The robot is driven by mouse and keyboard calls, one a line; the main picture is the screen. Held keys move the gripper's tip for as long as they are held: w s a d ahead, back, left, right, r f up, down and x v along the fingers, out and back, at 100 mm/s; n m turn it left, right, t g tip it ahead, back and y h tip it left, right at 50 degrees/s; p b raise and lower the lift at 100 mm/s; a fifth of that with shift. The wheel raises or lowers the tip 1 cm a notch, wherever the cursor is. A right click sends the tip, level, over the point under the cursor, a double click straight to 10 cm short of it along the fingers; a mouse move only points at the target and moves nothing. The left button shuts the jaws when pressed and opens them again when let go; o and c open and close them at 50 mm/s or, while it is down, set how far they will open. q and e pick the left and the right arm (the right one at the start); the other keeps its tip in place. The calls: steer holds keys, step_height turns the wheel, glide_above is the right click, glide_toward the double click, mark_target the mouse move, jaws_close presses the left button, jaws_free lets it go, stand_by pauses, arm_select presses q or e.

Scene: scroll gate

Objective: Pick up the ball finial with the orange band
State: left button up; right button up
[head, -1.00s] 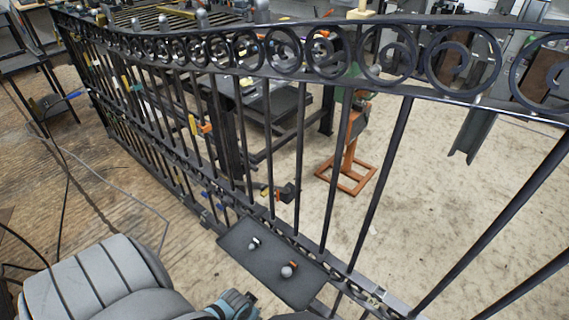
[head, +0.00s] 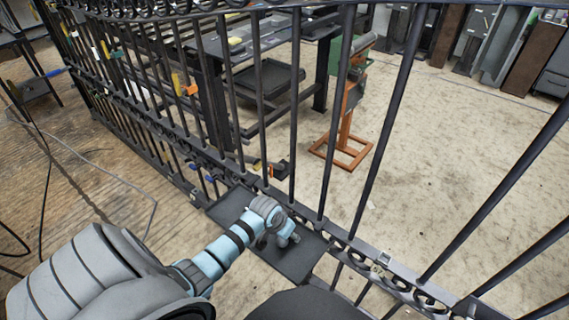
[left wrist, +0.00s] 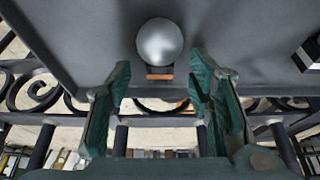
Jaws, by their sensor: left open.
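The ball finial with the orange band (left wrist: 160,42) is a smooth grey ball, and its orange band (left wrist: 160,73) shows just below it in the left wrist view. It lies on the dark tray (left wrist: 90,35). My left gripper (left wrist: 158,85) is open, with its green fingers to either side of the band and the ball just beyond the tips. I cannot tell the height gap. In the head view my left gripper (head: 285,236) is over the tray (head: 228,206) and hides the finial. My right gripper is not in view.
A second piece with a white band (left wrist: 308,54) is cut off at the right edge of the left wrist view. The black scroll gate (head: 290,130) stands along the tray's far side. An orange stand (head: 345,152) is behind the gate.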

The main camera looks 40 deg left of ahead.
arm_select(q)
steer(key=shift+w+f, duration=0.2)
steer(key=shift+f, duration=0.15)
steer(key=shift+r, duration=0.15)
steer(key=shift+c, duration=0.3)
jaws_close()
steer(key=shift+r, duration=0.15)
